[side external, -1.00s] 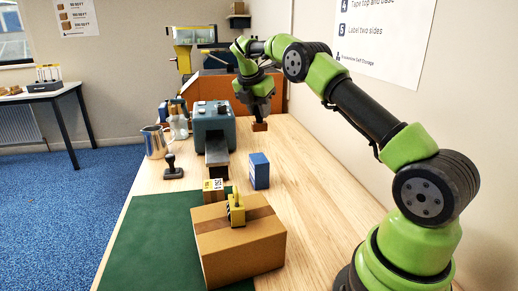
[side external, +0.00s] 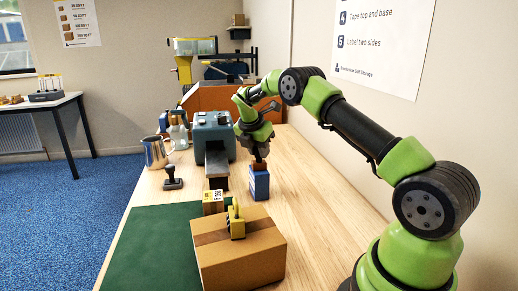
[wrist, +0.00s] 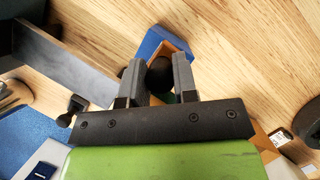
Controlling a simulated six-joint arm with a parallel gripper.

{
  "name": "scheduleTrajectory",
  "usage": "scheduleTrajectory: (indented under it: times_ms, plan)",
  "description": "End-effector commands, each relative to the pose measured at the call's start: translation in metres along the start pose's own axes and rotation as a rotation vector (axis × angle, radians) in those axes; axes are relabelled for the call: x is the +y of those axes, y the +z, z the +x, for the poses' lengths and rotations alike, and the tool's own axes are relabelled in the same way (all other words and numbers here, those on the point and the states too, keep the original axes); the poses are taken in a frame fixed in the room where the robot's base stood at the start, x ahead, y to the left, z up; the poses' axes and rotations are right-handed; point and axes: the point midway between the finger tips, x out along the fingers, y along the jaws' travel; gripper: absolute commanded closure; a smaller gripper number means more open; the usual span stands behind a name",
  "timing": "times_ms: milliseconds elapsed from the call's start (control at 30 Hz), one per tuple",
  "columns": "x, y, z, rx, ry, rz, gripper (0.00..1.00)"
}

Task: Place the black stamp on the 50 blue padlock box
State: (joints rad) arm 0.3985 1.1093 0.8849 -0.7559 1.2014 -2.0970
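My gripper (wrist: 157,75) has its fingers on both sides of a round black knob, the handle of a stamp (wrist: 159,72) with an orange-brown base. In the side view this brown base (side external: 259,165) is directly over the top of the upright blue box (side external: 259,186). I cannot tell whether it touches the box or hangs just above. The blue box (wrist: 160,40) shows partly behind the base in the wrist view; its print is unreadable. Another stamp, all black (side external: 172,178), stands upright on the table to the left, away from my gripper.
A teal machine with a dark chute (side external: 217,168) stands left of the blue box. A carton (side external: 235,262) with a yellow tape dispenser (side external: 236,222) and a small labelled box (side external: 213,203) are in front. The table's right side is clear.

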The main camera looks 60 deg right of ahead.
Motion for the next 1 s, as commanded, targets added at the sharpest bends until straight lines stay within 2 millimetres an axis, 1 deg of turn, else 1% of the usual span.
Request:
scheduleTrajectory:
  times_ms: [33, 67, 100, 367, 467, 567, 800, 900, 1000]
  plan:
    - [0.000, 0.000, 0.000, 0.000, 0.000, 0.000, 0.64]
    - [0.000, 0.000, 0.000, 0.000, 0.000, 0.000, 0.57]
    - [0.000, 0.000, 0.000, 0.000, 0.000, 0.000, 0.48]
    - [0.000, 0.000, 0.000, 0.000, 0.000, 0.000, 0.48]
    - [0.000, 0.002, -0.005, 0.000, 0.001, -0.001, 0.48]
    - [0.001, 0.002, -0.019, -0.001, 0.003, -0.001, 0.48]
    - [0.001, 0.002, -0.073, -0.002, 0.006, 0.000, 0.48]
    - [0.001, 0.001, -0.093, -0.002, 0.005, -0.001, 0.48]
    - [0.001, 0.002, -0.108, -0.001, 0.003, -0.001, 0.48]
